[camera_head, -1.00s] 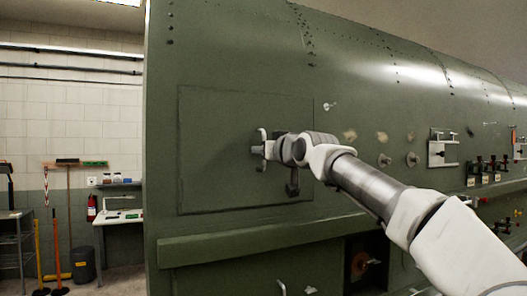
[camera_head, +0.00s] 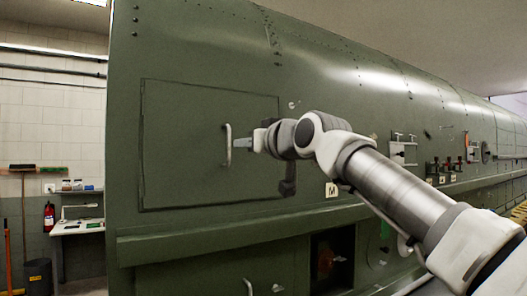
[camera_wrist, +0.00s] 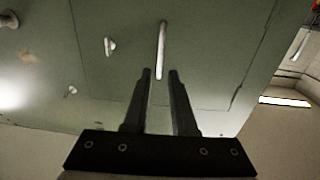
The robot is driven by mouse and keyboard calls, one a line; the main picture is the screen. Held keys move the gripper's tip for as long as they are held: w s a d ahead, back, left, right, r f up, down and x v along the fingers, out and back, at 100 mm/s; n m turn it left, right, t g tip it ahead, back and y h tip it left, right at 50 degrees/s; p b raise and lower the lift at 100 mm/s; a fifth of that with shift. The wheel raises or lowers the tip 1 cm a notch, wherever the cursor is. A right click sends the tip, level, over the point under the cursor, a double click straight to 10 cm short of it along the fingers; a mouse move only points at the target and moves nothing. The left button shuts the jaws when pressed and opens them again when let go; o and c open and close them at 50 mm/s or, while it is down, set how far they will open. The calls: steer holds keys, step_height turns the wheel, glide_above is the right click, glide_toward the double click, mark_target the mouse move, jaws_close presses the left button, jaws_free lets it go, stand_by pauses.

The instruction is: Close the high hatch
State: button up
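The high hatch (camera_head: 185,130) is a large green rectangular panel on the fuselage side, left of centre in the head view. Its panel looks flush or nearly flush with the skin, with a dark seam around it. A pale vertical bar handle (camera_head: 228,145) sits on its right half. My gripper (camera_head: 240,143) is just right of the handle.
A small latch (camera_head: 294,104) is on the skin right of the hatch. A ledge (camera_head: 200,238) runs below the hatch, with a dark opening (camera_head: 332,258) under it. More fittings (camera_head: 403,150) are farther right. A workbench (camera_head: 78,226) stands by the wall at left.

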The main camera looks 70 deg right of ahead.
steer(key=b+v, duration=0.1)
steer(key=v, duration=0.5)
steer(key=shift+s+a, duration=0.25)
